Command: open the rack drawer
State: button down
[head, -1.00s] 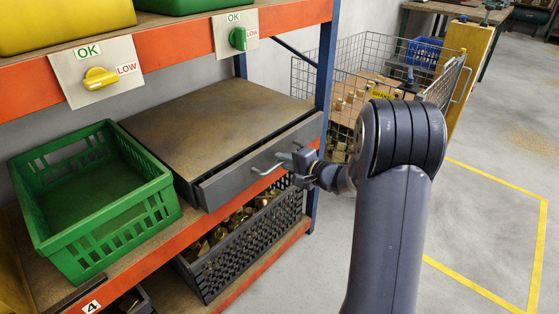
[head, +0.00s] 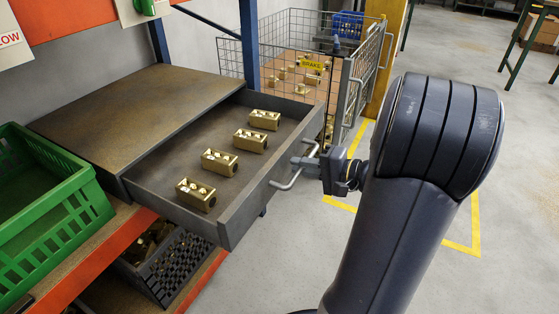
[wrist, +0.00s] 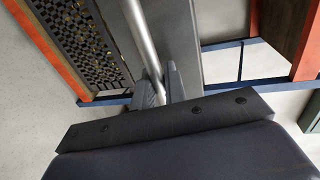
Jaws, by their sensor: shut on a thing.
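The grey rack drawer (head: 238,186) is pulled well out of its housing under the brown top (head: 140,100). Several brass blocks with holes, such as the nearest one (head: 196,194), lie in a row inside it. My gripper (head: 310,166) is shut on the drawer's bar handle (head: 288,181) at the front panel. In the wrist view the fingers (wrist: 160,88) close around the pale handle bar (wrist: 143,42), against the grey drawer front (wrist: 175,40). The far back of the drawer is hidden under the top.
A green crate (head: 88,196) stands left of the drawer on the orange-edged shelf. A dark crate of brass parts (head: 178,262) sits below. A wire cart (head: 252,62) with a yellow brake label stands behind. The floor at right is clear, with yellow lines.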

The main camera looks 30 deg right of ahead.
jog(key=shift+f+v, duration=0.15)
jog(key=shift+v, duration=0.65)
jog(key=shift+f+v, duration=0.2)
jog(key=shift+v, duration=0.6)
jog(key=shift+s, duration=0.1)
jog(key=c, duration=1.6)
grip_release()
jog(key=shift+o, duration=0.2)
jog(key=p+v, duration=0.3)
jog(key=v, duration=0.7)
jog(key=shift+s+d, duration=0.3)
